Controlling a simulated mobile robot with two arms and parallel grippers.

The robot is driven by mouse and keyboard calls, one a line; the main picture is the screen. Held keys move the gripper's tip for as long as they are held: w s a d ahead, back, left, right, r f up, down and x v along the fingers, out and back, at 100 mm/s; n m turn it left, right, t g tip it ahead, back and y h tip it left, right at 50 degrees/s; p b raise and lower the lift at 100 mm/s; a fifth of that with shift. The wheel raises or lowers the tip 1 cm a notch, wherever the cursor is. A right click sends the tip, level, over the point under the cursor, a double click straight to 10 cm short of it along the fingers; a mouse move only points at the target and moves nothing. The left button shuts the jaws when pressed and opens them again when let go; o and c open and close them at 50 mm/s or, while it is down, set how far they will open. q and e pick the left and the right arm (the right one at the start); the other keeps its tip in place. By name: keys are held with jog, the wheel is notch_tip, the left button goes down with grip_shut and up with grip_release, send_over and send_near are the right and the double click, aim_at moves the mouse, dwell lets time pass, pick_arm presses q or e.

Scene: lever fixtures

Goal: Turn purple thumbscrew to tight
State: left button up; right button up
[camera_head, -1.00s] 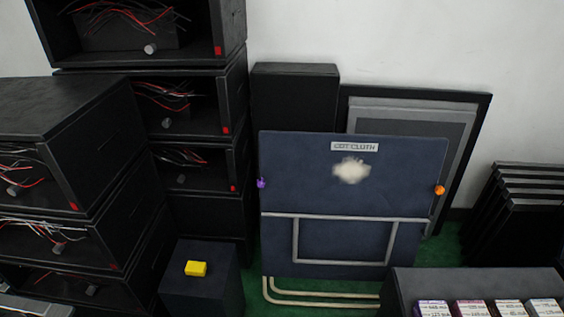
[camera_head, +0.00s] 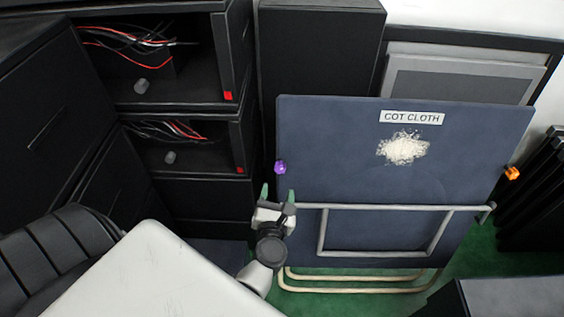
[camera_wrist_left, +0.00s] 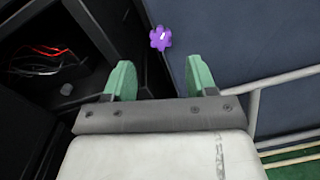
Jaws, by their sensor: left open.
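The purple thumbscrew (camera_head: 280,167) is on the left edge of the dark blue cot cloth panel (camera_head: 330,140). In the left wrist view the thumbscrew (camera_wrist_left: 160,38) is a purple lobed knob with a small light mark, beyond the fingertips and between them from side to side. My left gripper (camera_head: 278,192) is just below the thumbscrew in the head view. Its green fingers are spread apart and empty, and they show in the left wrist view (camera_wrist_left: 158,80). They appear apart from the knob. My right gripper is not in view.
An orange thumbscrew (camera_head: 512,173) is on the panel's right edge. A grey tube frame (camera_head: 380,208) crosses the panel's lower part. Black open-front boxes (camera_head: 185,110) with wires stand at left. A black box (camera_head: 320,60) stands behind the panel. Green floor shows below.

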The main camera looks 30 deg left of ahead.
aim_at(281, 169)
pick_arm(q)
jog(key=x, duration=0.8)
jog(key=shift+w+p, duration=0.4)
jog(key=shift+w+a, duration=0.4)
jog(key=shift+w, duration=0.2)
jog(key=shift+c, duration=0.5)
jog(key=c, duration=0.8)
